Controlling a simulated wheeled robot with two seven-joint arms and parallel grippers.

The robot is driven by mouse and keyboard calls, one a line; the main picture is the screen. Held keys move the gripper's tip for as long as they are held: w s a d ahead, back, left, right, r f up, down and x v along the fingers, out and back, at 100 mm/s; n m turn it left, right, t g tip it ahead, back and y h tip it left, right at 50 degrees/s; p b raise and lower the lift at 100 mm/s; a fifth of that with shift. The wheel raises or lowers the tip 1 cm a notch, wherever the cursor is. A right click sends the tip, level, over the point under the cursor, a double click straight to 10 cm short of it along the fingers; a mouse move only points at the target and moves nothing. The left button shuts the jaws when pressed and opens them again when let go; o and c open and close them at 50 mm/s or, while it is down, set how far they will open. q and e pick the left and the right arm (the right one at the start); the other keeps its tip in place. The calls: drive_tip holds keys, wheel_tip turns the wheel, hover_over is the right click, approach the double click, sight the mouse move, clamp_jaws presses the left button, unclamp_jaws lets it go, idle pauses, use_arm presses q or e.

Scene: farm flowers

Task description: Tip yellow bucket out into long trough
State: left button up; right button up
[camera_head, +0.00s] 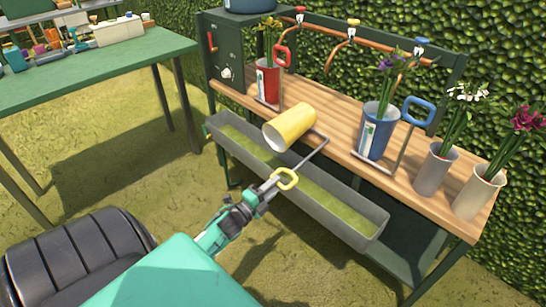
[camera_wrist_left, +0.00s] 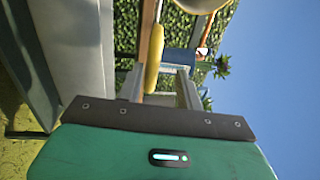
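The yellow bucket (camera_head: 293,126) lies tipped over at the front edge of the wooden bench, its open mouth facing left and down over the long grey trough (camera_head: 334,222). Its inside is mostly hidden, and I see no stream falling from it. A dark rod runs from beside the bucket to a yellow loop handle (camera_head: 288,177), which is swung down over the trough. My left gripper (camera_head: 277,183) is at this handle; in the left wrist view the yellow bar (camera_wrist_left: 154,55) stands between the fingers, which appear shut on it. My right gripper is not in view.
A red bucket (camera_head: 267,82) and a blue bucket (camera_head: 376,135), both with flowers and upright handles, stand on the bench (camera_head: 335,135). Two pale flower pots stand at its right end. A green table (camera_head: 90,75) with tools is at the left. A hedge closes the back.

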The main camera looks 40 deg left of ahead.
use_arm(q)
drive_tip(key=s+a+f, duration=0.1)
drive_tip(key=s+f, duration=0.1)
drive_tip(key=s, duration=1.1)
drive_tip(key=shift+s+p, duration=0.3)
drive_tip(key=shift+p, duration=0.05)
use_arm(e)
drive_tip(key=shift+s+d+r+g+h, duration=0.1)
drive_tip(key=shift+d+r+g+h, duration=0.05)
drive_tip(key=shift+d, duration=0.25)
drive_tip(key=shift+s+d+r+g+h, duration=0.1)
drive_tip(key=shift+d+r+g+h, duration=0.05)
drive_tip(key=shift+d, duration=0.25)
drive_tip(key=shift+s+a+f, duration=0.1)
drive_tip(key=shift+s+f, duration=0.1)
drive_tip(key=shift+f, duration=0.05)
